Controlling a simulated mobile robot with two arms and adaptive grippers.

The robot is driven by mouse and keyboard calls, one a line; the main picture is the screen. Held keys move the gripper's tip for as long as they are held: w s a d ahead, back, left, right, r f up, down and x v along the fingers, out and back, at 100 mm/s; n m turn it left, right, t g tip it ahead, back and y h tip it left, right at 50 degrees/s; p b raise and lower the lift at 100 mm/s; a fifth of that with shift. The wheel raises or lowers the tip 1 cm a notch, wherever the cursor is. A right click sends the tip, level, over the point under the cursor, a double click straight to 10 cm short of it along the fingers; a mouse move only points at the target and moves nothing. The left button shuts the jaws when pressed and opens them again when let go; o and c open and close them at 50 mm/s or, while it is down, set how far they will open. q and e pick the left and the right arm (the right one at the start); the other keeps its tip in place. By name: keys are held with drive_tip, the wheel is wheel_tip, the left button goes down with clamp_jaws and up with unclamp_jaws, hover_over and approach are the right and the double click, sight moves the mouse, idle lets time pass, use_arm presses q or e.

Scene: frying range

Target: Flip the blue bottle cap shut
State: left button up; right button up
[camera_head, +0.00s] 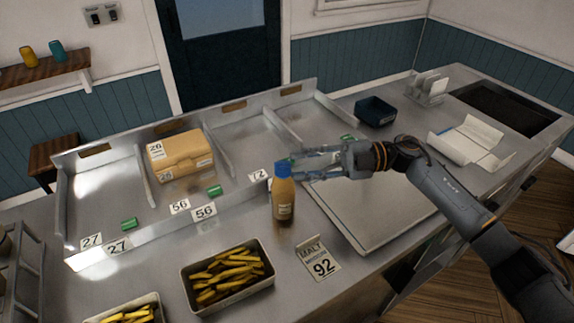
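A bottle (284,201) with an amber body and a pale label stands upright on the steel counter, in front of the divided tray. Its blue cap (283,170) is on top; it is too small to tell whether the lid is up or down. My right gripper (296,166) comes in from the right at about cap height. Its two fingers are spread apart and point left, with the tips close to the cap's right side. I cannot tell whether they touch it. Nothing shows between the fingers. My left gripper is not in view.
A "MALT 92" card (320,262) and a pan of chips (228,278) stand near the bottle. A flat steel plate (380,215) lies under my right arm. The steel tray (75,200) holds a tan box (182,157). A dark bin (375,112) is behind.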

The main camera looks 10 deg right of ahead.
drive_tip(key=d, duration=0.7)
drive_tip(key=shift+d, duration=0.4)
drive_tip(key=shift+w, duration=0.1)
drive_tip(key=shift+o, duration=2.4)
drive_tip(key=s+a+r+n+g+h+p, duration=0.2)
drive_tip(key=a+r+n+g+h+p, duration=0.1)
drive_tip(key=a, duration=0.5)
drive_tip(key=shift+a+r+n+g+h, duration=0.15)
drive_tip(key=shift+r+n+g+h, duration=0.45)
drive_tip(key=shift+r+h, duration=0.2)
wheel_tip(320, 180, up, 11)
drive_tip(key=n+t+h+p, duration=0.2)
drive_tip(key=t+h+p, duration=0.3)
drive_tip(key=h, duration=0.8)
hover_over(284, 166)
wheel_tip(284, 166, down, 12)
drive_tip(key=p, duration=0.5)
drive_tip(key=shift+s+f+p, duration=0.1)
drive_tip(key=shift+f+p, duration=0.15)
drive_tip(key=shift+p, duration=0.1)
drive_tip(key=shift+f, duration=0.85)
